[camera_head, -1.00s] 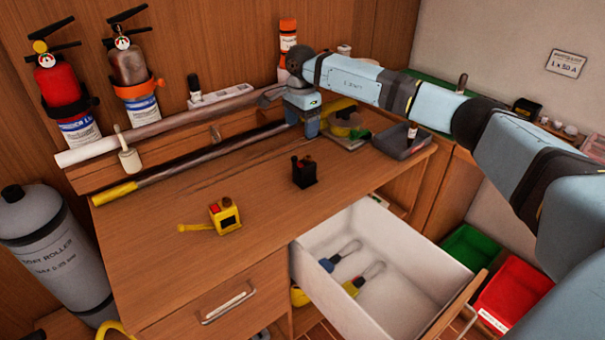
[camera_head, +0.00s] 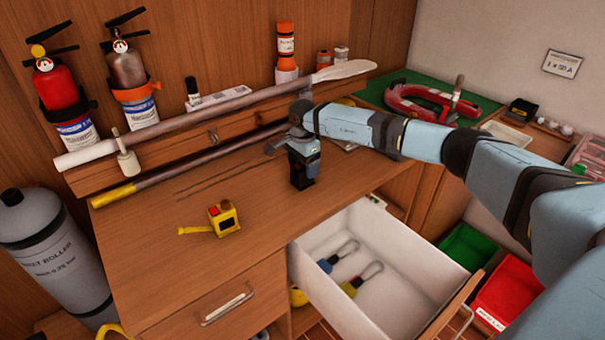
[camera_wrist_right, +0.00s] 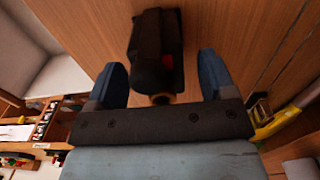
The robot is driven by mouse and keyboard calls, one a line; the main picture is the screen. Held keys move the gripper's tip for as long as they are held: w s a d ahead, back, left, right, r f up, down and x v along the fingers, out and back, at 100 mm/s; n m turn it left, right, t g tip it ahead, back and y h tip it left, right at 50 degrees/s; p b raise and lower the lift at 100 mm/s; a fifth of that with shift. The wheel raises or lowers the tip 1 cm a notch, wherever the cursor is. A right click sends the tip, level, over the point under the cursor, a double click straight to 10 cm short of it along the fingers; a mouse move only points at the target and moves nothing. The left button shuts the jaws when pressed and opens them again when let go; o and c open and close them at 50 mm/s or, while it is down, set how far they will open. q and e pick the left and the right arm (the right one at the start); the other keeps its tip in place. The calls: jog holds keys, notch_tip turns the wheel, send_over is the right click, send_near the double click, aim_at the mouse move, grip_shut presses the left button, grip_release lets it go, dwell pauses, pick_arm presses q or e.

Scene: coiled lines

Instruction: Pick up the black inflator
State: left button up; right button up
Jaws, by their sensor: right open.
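The black inflator (camera_head: 298,180) stands on the wooden desk, partly hidden by my right gripper in the head view. My right gripper (camera_head: 304,165) is directly above and around its upper part. In the right wrist view, the inflator (camera_wrist_right: 154,42), dark with a small red spot, lies between the two blue fingers of my open right gripper (camera_wrist_right: 163,65). A gap shows on each side of it. My left gripper is not in view.
A yellow tape measure (camera_head: 224,218) lies left on the desk. An open white drawer (camera_head: 425,260) with two carabiner-like tools is in front. A long paddle (camera_head: 230,108) and a yellow-ended pole (camera_head: 170,178) lie behind.

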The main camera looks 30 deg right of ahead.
jog(key=c, duration=1)
jog(key=shift+c, duration=0.5)
jog(key=shift+r, duration=0.15)
